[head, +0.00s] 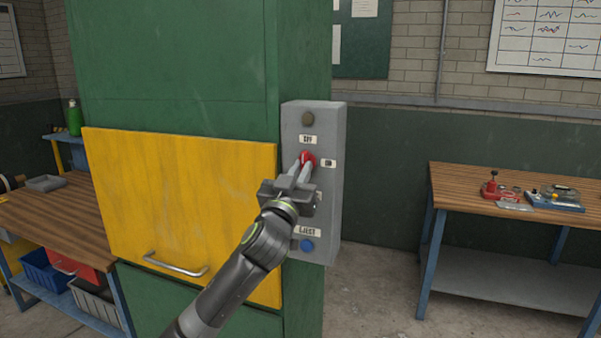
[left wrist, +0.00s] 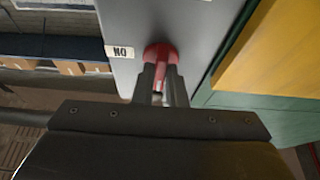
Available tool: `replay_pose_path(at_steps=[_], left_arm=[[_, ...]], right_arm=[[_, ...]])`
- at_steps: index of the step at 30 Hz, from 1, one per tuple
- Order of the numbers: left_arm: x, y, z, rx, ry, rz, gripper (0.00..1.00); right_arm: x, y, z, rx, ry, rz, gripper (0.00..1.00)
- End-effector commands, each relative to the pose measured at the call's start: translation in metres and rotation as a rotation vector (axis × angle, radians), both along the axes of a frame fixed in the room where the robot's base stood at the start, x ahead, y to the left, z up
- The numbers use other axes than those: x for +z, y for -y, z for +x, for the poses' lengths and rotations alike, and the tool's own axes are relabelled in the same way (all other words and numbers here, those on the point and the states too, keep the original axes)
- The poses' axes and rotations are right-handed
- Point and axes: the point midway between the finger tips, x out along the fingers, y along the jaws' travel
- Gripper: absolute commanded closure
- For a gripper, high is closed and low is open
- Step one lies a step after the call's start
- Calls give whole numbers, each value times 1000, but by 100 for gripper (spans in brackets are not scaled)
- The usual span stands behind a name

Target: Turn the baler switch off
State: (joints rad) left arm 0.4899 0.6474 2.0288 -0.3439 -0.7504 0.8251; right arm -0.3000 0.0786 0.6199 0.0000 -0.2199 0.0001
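The baler is a tall green cabinet (head: 170,60) with a yellow door (head: 180,210). A grey control box (head: 336,130) is fixed at its right edge. The red switch (head: 308,157) sits on the box's front, below an OFF label (head: 308,139) and left of an ON label (head: 328,162). My left gripper (head: 301,166) is at the switch, its fingers close together. In the left wrist view the red switch (left wrist: 160,52) has its handle between the fingertips, which look shut on it. The fingers partly hide the handle, so its angle is unclear. My right gripper is not in view.
A dark round knob (head: 307,118) is above the switch, and a blue button (head: 307,245) under an EJECT label is below. A workbench (head: 500,185) with tools stands at the right, another bench (head: 50,225) with bins at the left. Floor shows between box and right bench.

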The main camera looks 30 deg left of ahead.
Motion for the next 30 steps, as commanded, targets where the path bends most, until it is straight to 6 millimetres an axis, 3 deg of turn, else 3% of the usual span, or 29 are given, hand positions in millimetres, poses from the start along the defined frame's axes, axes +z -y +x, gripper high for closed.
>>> replay_pose_path(at_steps=[1,5,17,30], left_arm=[[3,0,0,-1,6,2,83],[2,0,0,0,4,2,67],[-4,2,-7,0,0,2,67],[-38,20,-81,-2,0,3,67]], right_arm=[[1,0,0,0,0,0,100],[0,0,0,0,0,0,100],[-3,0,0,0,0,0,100],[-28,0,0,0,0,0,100]])
